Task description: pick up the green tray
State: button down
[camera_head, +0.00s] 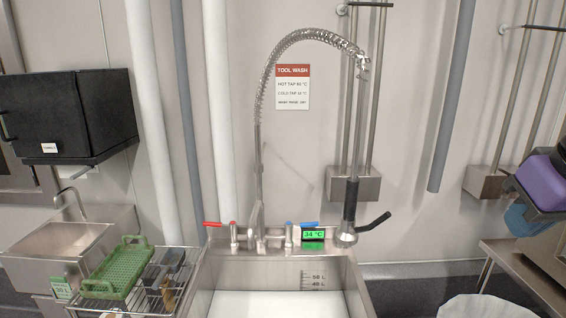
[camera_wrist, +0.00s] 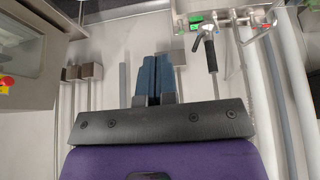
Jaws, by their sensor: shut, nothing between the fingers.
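The green tray (camera_head: 116,271) shows in the head view at the lower left. It is a perforated tray with raised handles at its ends, and it rests on a wire rack beside the sink. My gripper (camera_head: 522,216) is at the right edge of the head view, far from the tray on the other side of the sink. In the wrist view my gripper (camera_wrist: 154,72) has its two blue fingers together with nothing between them. The tray does not show in the wrist view.
A steel sink (camera_head: 210,292) with a tall spray tap (camera_head: 259,150) stands between my gripper and the wire rack (camera_head: 178,291). Dark items lie on the rack right of the tray. A small basin (camera_head: 50,240) and a black box (camera_head: 75,115) are at left.

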aim_at(116, 277)
jog(key=u, duration=1.45)
